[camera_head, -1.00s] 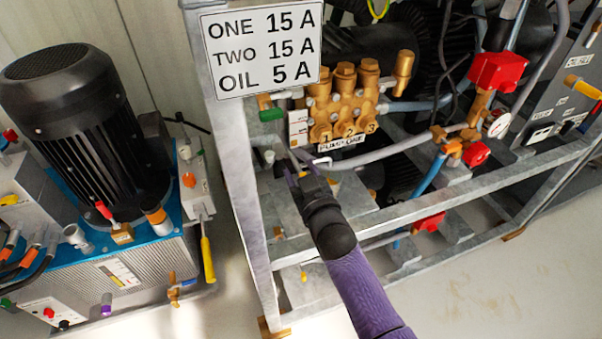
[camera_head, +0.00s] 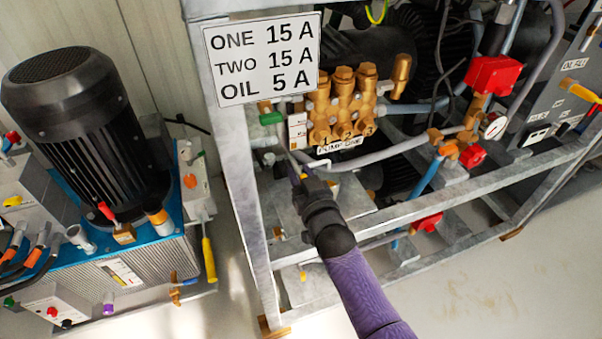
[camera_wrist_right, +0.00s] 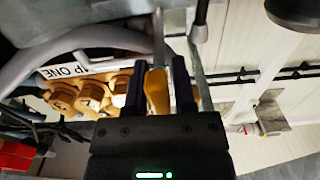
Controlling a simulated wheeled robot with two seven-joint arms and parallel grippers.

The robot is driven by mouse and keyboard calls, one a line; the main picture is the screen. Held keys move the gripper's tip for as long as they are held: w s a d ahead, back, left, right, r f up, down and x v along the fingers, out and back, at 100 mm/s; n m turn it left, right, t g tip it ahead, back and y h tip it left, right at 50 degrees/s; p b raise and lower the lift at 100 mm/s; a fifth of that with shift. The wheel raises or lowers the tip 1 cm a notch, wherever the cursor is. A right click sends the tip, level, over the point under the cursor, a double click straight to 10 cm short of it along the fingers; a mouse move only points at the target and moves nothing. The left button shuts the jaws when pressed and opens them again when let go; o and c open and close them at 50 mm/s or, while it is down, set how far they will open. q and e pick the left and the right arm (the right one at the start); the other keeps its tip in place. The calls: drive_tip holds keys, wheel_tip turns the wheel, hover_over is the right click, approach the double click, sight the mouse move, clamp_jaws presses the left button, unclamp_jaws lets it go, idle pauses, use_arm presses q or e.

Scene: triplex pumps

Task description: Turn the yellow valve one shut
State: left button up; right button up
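In the right wrist view, a yellow valve handle (camera_wrist_right: 157,92) stands between the two dark fingers of my right gripper (camera_wrist_right: 160,85). The fingers are apart on either side of the handle, with narrow gaps seeming to show; firm contact is not visible. In the head view, my right gripper (camera_head: 308,172) is inside the grey frame, just below the brass pump (camera_head: 342,104) and its PUMP ONE label (camera_head: 340,145). The yellow handle cannot be made out there; the gripper covers that spot. The label also shows in the wrist view (camera_wrist_right: 68,70). My left gripper is out of view.
A galvanised frame (camera_head: 236,175) with a sign (camera_head: 261,58) stands left of my right arm. A grey hose (camera_head: 385,152) and red-handled valves (camera_head: 493,74) are to the right. A black motor (camera_head: 85,130) stands at the left. The floor at lower right is clear.

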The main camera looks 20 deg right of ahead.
drive_tip(key=shift+o, duration=1.1)
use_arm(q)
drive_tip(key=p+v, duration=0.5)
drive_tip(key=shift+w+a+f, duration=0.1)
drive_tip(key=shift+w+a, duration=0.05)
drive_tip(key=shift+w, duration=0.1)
use_arm(e)
drive_tip(key=s, duration=1)
drive_tip(key=shift+d, duration=0.2)
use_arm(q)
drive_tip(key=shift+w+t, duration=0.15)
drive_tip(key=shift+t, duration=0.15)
